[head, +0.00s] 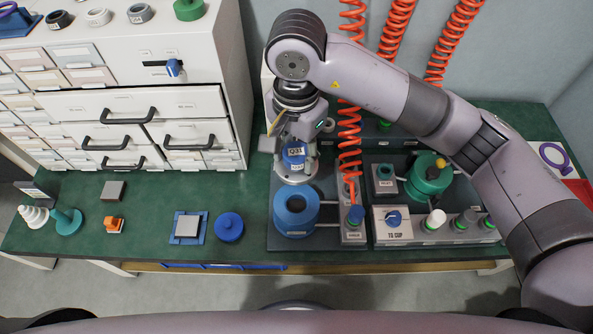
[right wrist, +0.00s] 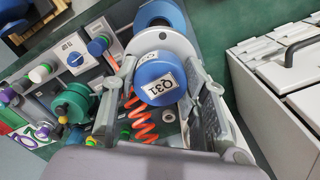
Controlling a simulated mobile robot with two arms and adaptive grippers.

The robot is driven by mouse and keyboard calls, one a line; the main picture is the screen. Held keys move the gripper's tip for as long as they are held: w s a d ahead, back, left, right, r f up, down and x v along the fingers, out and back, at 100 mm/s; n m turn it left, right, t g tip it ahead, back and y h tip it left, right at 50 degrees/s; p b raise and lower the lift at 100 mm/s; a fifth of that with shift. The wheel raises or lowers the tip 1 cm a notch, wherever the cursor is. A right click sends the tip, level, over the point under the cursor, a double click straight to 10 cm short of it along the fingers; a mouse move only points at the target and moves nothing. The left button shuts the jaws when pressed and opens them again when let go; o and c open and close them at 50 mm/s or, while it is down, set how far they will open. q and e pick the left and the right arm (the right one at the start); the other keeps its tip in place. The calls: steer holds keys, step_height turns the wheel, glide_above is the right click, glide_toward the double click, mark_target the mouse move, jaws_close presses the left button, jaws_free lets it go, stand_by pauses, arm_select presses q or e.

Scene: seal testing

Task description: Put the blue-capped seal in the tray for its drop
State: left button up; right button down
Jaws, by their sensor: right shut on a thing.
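The blue-capped seal (head: 294,157), labelled Q31, is between the fingers of my right gripper (head: 297,140) in the head view. In the right wrist view the round blue cap (right wrist: 156,70) faces the camera, between the two fingers of the right gripper (right wrist: 160,66), which is shut on it. A round pale metal plate (head: 297,178) lies under the seal; I cannot tell whether they touch. I cannot tell for certain which thing is the tray. A small blue square holder (head: 176,239) with a grey block sits at the front of the bench. My left gripper is not in view.
A large blue ring (head: 296,214) stands in front of the plate. A control box (head: 393,220) with knobs and a green device (head: 428,178) stand to the right. Orange coiled hoses (head: 349,133) hang close by. A white drawer cabinet (head: 170,100) stands left.

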mark_target(296, 151)
step_height(296, 151, up, 4)
steer(key=shift+r, duration=0.1)
steer(key=shift+r+p, duration=1.15)
steer(key=shift+r, duration=1.35)
